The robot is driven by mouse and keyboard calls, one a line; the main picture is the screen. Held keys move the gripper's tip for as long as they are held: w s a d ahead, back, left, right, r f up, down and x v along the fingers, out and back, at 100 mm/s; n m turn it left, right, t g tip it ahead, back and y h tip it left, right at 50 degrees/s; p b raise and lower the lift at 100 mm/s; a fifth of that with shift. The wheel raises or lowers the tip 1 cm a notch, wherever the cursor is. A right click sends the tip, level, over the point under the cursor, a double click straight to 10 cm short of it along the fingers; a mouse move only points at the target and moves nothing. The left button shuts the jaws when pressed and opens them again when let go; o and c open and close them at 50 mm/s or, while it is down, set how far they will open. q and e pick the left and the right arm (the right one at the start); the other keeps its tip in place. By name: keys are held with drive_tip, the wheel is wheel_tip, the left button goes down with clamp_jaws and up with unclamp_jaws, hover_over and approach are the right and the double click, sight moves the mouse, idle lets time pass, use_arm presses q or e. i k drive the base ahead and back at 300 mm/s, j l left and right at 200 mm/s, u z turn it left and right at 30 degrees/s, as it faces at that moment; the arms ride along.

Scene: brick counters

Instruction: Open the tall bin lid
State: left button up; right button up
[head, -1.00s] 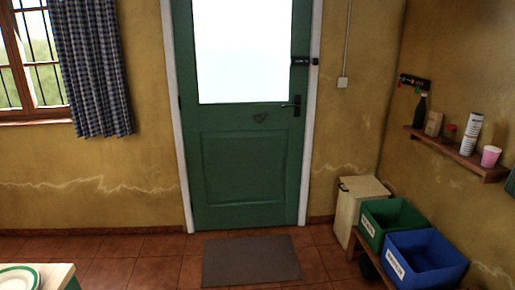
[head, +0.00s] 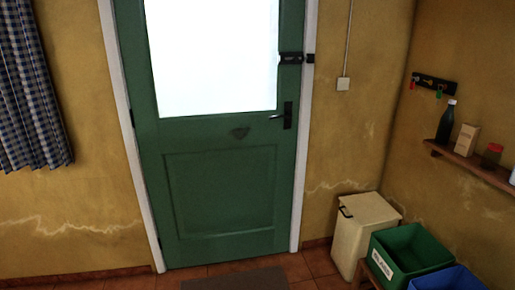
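The tall bin (head: 353,243) is a cream, box-shaped bin standing on the floor against the back wall, right of the green door. Its lid (head: 369,209) lies flat and shut on top, with a small dark handle (head: 345,211) at the left front edge. The lower right of the bin is hidden behind the green crate. Neither of my grippers is in view.
A green crate (head: 382,266) with a white label and a blue crate (head: 448,280) stand at the bin's right front. A green door (head: 221,200) is to the left, with a dark mat (head: 237,280) before it. A wall shelf (head: 470,164) holds a bottle and other items.

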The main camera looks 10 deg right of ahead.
sight(369, 208)
drive_tip(key=i+z, duration=0.2)
drive_tip(key=i, duration=0.4)
drive_tip(key=i+j+z, duration=0.2)
drive_tip(key=i, duration=0.4)
drive_tip(key=i+z, duration=0.3)
drive_tip(key=z, duration=0.15)
drive_tip(key=i+j+z, duration=0.1)
drive_tip(key=i+z, duration=0.3)
drive_tip(key=i+j+z, duration=0.2)
drive_tip(key=z, duration=0.25)
drive_tip(key=i+j+z, duration=0.45)
drive_tip(key=z, duration=0.15)
